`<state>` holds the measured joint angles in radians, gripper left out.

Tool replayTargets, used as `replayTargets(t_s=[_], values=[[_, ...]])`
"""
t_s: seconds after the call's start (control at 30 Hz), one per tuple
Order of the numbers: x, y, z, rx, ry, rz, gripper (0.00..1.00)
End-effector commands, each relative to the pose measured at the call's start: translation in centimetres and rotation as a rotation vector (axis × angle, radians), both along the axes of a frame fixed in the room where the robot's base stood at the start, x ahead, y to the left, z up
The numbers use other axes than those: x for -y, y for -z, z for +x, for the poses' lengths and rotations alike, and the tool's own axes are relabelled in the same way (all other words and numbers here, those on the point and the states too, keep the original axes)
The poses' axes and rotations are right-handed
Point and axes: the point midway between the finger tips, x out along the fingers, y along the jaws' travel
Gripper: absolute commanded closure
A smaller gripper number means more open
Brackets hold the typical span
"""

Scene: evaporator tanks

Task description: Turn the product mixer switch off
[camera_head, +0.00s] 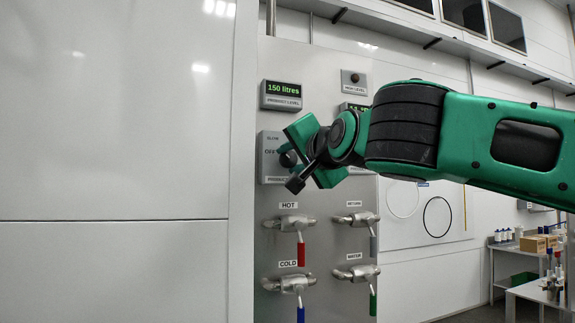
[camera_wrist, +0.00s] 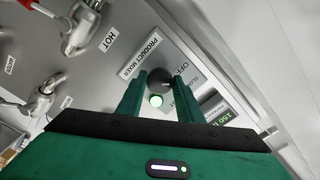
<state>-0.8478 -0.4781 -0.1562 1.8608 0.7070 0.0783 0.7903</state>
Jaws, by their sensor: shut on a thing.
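The product mixer switch is a dark round knob (camera_head: 289,158) on a grey control box (camera_head: 268,178) on the panel in the head view. My gripper (camera_head: 296,150) is at the front of this box and covers part of it. In the wrist view the knob (camera_wrist: 161,78) sits between the two green fingers of my gripper (camera_wrist: 158,84), which are shut on it. Which way the knob points is hard to tell.
The product level display (camera_head: 283,95) reads 150 litres above the box. Hot (camera_head: 290,223) and cold (camera_head: 289,284) valves with hanging handles are below, with more valves to their right. A large white wall (camera_head: 115,110) fills the left.

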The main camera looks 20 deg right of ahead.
Motion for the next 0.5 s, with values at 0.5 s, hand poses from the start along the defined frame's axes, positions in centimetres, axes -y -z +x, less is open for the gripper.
replayTargets(t_s=[0.5], values=[[0.33, 0.34, 0.05, -0.008, 0.006, -0.331, 0.90]])
